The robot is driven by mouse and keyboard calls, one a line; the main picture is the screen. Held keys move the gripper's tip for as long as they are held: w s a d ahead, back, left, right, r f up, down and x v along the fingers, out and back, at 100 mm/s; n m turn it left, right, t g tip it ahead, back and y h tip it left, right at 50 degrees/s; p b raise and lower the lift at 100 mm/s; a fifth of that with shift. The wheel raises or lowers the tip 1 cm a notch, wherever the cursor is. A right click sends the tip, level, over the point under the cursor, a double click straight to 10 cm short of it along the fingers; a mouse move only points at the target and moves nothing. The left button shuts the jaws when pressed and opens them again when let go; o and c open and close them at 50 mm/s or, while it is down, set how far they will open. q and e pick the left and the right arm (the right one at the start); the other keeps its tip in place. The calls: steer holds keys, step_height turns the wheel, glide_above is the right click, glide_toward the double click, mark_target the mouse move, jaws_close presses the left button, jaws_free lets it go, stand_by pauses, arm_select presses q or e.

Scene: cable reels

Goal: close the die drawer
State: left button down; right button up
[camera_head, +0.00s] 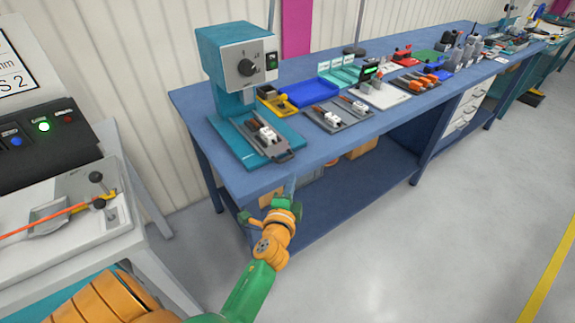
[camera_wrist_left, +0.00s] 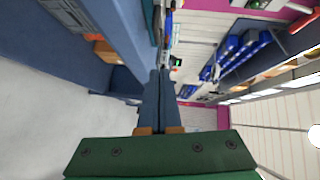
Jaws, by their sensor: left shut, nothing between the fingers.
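A teal press (camera_head: 236,62) with a black dial stands at the left end of the blue bench. A grey die drawer (camera_head: 284,152) extends toward the bench's front edge from under the press head, over its teal base plate (camera_head: 238,148). Light die parts lie in it, and a handle shows at its front end. My left gripper (camera_head: 292,184) is in front of the bench edge, below and apart from the drawer. Its dark fingers are together and empty in the left wrist view (camera_wrist_left: 160,76). The drawer is not clearly visible in that view. My right gripper is not in view.
The blue bench (camera_head: 205,105) holds a blue tray (camera_head: 312,92), a grey tray (camera_head: 340,124) and other tool trays to the right. A lower shelf (camera_head: 350,190) carries boxes. A grey machine (camera_head: 75,215) stands at left. Open floor (camera_head: 430,260) lies at right.

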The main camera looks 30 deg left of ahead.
arm_select(q)
steer(key=w+a, duration=0.2)
steer(key=w+a+f, duration=0.1)
steer(key=w+a, duration=0.1)
steer(key=shift+w+a+f, duration=0.1)
steer(key=shift+w+f, duration=0.05)
steer(key=shift+w, duration=0.1)
steer(key=shift+a, duration=0.4)
steer(key=shift+w, duration=0.1)
steer(key=shift+f, duration=0.1)
